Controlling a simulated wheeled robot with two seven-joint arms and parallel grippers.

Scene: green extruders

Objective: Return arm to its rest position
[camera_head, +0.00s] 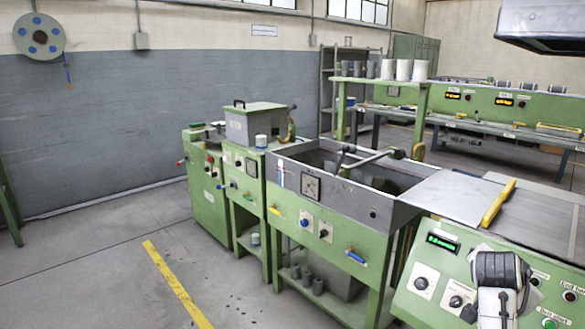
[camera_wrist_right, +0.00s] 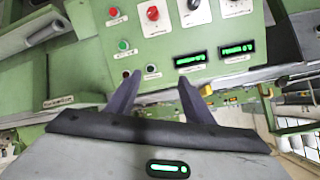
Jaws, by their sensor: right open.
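My right gripper (camera_wrist_right: 160,82) shows in the wrist view with its two dark fingers spread apart and nothing between them. It faces a green control panel (camera_wrist_right: 158,52) with buttons, knobs and two lit green displays. I cannot tell whether the fingertips touch the panel. In the head view, a black and white part of my right arm (camera_head: 500,275) stands at the lower right, in front of the green machine's control front (camera_head: 425,268). My left gripper and arm are not in view.
A green machine with an open grey trough (camera_head: 350,196) stands in the middle. A yellow-handled bar (camera_head: 498,203) lies on the grey top at right. White and grey cylinders (camera_head: 403,69) stand on a shelf behind. The floor at left (camera_head: 100,265) is clear, with a yellow line.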

